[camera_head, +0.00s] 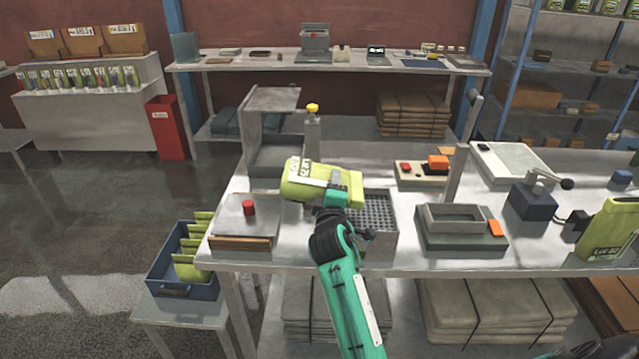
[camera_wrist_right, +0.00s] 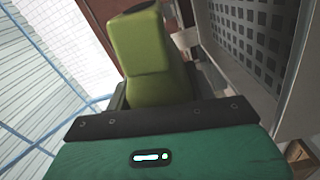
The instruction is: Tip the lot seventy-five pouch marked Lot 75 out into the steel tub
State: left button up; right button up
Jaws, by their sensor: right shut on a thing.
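A yellow-green pouch (camera_head: 318,183) is held sideways above the workbench; it also fills the middle of the wrist view (camera_wrist_right: 148,60). Its white label is turned, and I cannot read the lot number. My right gripper (camera_head: 335,188) is shut on the pouch; its jaws show on both sides of the pouch in the wrist view (camera_wrist_right: 155,98). A grey metal tub (camera_head: 455,218) sits on a dark base at the front of the bench, right of the pouch and apart from it. My left gripper is not in view.
A box with a perforated grid (camera_head: 372,228) stands just below and right of the pouch. A plate with a red knob (camera_head: 248,208) is at left. Another green pouch (camera_head: 606,230) stands at far right. A blue crate (camera_head: 180,270) holds several green pouches.

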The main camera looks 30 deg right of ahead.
dwell(0.5)
jog(key=shift+r+p, duration=0.25)
jog(key=shift+p, duration=0.15)
notch_tip(320, 180, up, 3)
jog(key=n+p, duration=0.4)
jog(key=p, duration=0.2)
jog(key=n+p, duration=0.5)
jog(key=p, duration=0.1)
jog(key=shift+f+n, duration=0.2)
jog(key=shift+n, duration=0.1)
jog(key=n+p, duration=0.2)
jog(key=p, duration=0.1)
jog(key=r+n+p, duration=0.1)
jog(key=n+p, duration=0.4)
jog(key=p, duration=0.1)
jog(key=shift+a+r+n, duration=0.1)
jog(key=shift+r+n, duration=0.2)
jog(key=shift+r, duration=0.1)
jog(key=shift+c, duration=1)
jog(key=shift+f+n, duration=0.2)
jog(key=shift+n, duration=0.2)
jog(key=shift+c, duration=1.3)
jog(key=shift+r+n, duration=0.15)
jog(key=shift+n, duration=0.65)
grip_shut()
jog(key=shift+s+d, duration=0.1)
jog(key=shift+d, duration=0.1)
